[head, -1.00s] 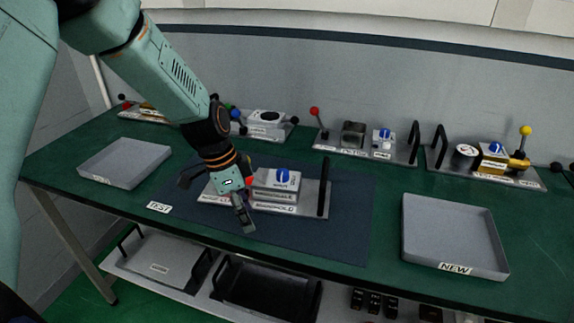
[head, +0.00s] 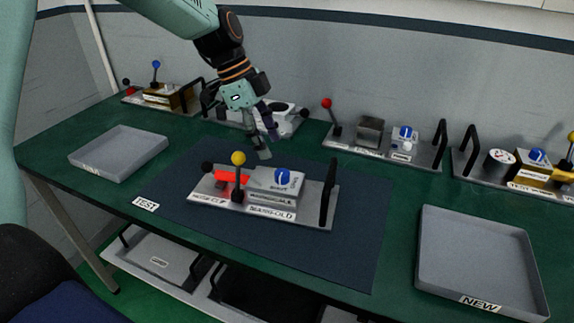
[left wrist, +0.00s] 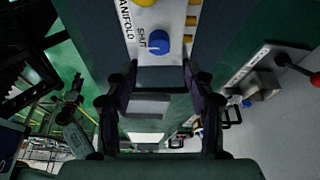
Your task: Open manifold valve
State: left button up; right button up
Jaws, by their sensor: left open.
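The manifold (head: 272,212) is a metal plate on the dark mat, with a grey block, a red cylinder (head: 232,177), an upright yellow-ball lever (head: 238,159) and a black handle (head: 328,195). Its blue valve knob (head: 284,176) sits on top of the block. In the left wrist view the blue knob (left wrist: 158,42) is beside the word SHUT, ahead of the fingertips. My left gripper (head: 266,146) is open and empty, above and behind the manifold, apart from the knob. Its two fingers also frame the left wrist view (left wrist: 158,75). My right gripper is not in view.
An empty grey tray (head: 120,153) is at the left and a NEW tray (head: 480,262) at the right. Several other plates with levers and blue knobs, such as the one with a red-ball lever (head: 328,104), line the back. The mat (head: 340,255) in front is clear.

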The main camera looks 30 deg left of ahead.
aim_at(282, 173)
pick_arm(q)
jog(key=x, duration=0.6)
jog(key=shift+f+b, duration=0.3)
jog(key=shift+b, duration=0.05)
jog(key=shift+d+f, duration=0.2)
jog(key=shift+s+f, duration=0.1)
jog(key=shift+f, duration=0.05)
jog(key=shift+a+f, duration=0.15)
jog(key=shift+a, duration=0.05)
jog(key=shift+d, duration=0.25)
jog(key=c, duration=0.4)
jog(key=shift+a, duration=0.15)
jog(key=c, duration=0.5)
grip_shut()
